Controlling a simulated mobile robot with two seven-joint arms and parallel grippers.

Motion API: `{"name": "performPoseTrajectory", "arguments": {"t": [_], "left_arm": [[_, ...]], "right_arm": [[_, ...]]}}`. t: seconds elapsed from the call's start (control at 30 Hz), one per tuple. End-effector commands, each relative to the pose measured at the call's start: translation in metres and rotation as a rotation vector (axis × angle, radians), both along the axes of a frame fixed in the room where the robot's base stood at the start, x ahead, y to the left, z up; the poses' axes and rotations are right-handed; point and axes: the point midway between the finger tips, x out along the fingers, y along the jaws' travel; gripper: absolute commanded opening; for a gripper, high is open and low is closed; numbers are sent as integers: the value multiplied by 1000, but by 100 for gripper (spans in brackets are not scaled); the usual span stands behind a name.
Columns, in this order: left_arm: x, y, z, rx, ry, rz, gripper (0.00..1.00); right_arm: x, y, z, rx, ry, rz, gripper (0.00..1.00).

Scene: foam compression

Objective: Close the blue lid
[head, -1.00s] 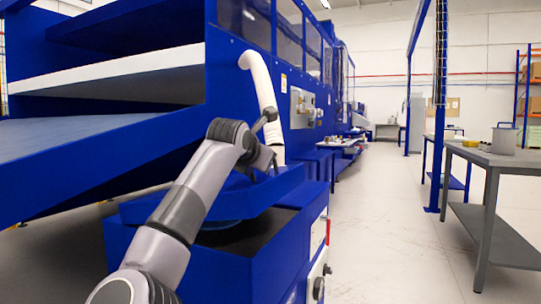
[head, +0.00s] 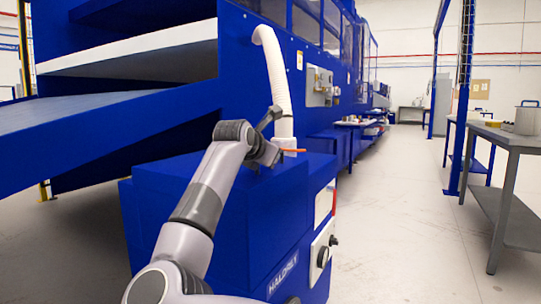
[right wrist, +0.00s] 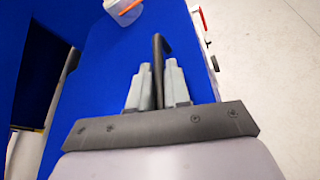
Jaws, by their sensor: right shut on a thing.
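The blue lid (head: 308,168) lies flat on top of the blue box (head: 165,230), with no opening showing between them in the head view. Its flat top (right wrist: 105,62) fills much of the right wrist view. My right gripper (right wrist: 158,104) is shut on the dark handle (right wrist: 159,62), which stands up between its two grey fingers. In the head view, my right gripper (head: 264,155) is over the lid, and its fingers are partly hidden by the wrist. My left gripper is not in view.
A large blue machine (head: 130,130) stands behind and left. A grey table (head: 510,136) stands right, past clear floor (head: 410,220).

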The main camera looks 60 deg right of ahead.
Motion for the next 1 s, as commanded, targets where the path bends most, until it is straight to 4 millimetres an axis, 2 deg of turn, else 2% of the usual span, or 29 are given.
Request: {"name": "performPoseTrajectory", "arguments": {"t": [0.03, 0.23, 0.27, 0.57, 1.0], "left_arm": [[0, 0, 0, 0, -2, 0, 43], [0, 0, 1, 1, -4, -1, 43], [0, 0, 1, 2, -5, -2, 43], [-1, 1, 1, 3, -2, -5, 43], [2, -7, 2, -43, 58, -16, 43]], "right_arm": [[0, 0, -9, 16, 14, -1, 0], [0, 0, -12, 22, 18, -2, 0], [0, 0, -12, 21, 19, -2, 23], [0, 3, -8, 19, 14, -1, 23], [-13, 59, 16, 14, 14, 0, 23]]}}
